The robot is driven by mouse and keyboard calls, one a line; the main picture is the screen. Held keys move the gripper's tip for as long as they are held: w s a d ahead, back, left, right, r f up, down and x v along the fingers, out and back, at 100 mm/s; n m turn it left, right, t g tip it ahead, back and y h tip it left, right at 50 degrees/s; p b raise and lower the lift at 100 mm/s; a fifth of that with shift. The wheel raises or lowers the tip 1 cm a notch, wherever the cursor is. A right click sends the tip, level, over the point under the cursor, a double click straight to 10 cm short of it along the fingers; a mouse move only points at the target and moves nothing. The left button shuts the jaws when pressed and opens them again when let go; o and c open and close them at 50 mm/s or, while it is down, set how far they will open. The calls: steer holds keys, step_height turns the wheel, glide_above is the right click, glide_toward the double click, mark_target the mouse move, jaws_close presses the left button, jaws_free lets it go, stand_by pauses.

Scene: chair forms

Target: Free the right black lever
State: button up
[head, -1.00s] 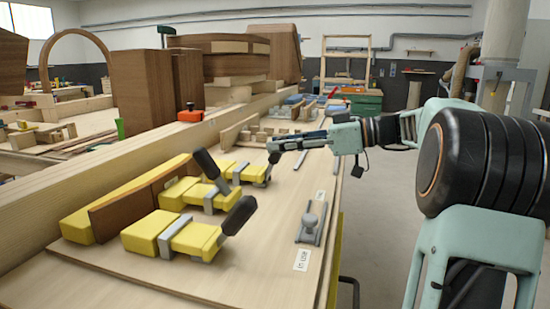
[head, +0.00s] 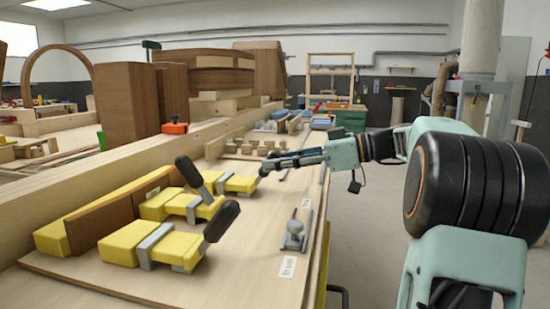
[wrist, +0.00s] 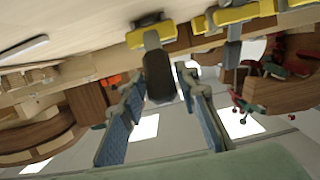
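Three yellow clamps with grey bands stand in a row on the wooden board (head: 255,255). In the head view, the near clamp has a raised black lever (head: 221,221) and the middle clamp another black lever (head: 193,175). My gripper (head: 268,165) is at the far clamp (head: 238,184), the rightmost, and hides most of its lever. In the wrist view, a black lever (wrist: 160,76) lies between the tips of my two blue-padded fingers (wrist: 163,82). The fingers are open, with what look like narrow gaps beside the lever; contact cannot be told.
A long wooden beam (head: 60,208) and a brown strip (head: 115,219) run behind the clamps. A grey metal fitting (head: 296,233) and a white label (head: 288,267) are at the board's right. Wooden blocks (head: 255,145) stand beyond the gripper. The floor to the right is clear.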

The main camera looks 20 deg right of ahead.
steer(key=shift+o, duration=1.2)
steer(key=shift+r, duration=0.2)
steer(key=v, duration=1.2)
steer(key=shift+f, duration=0.1)
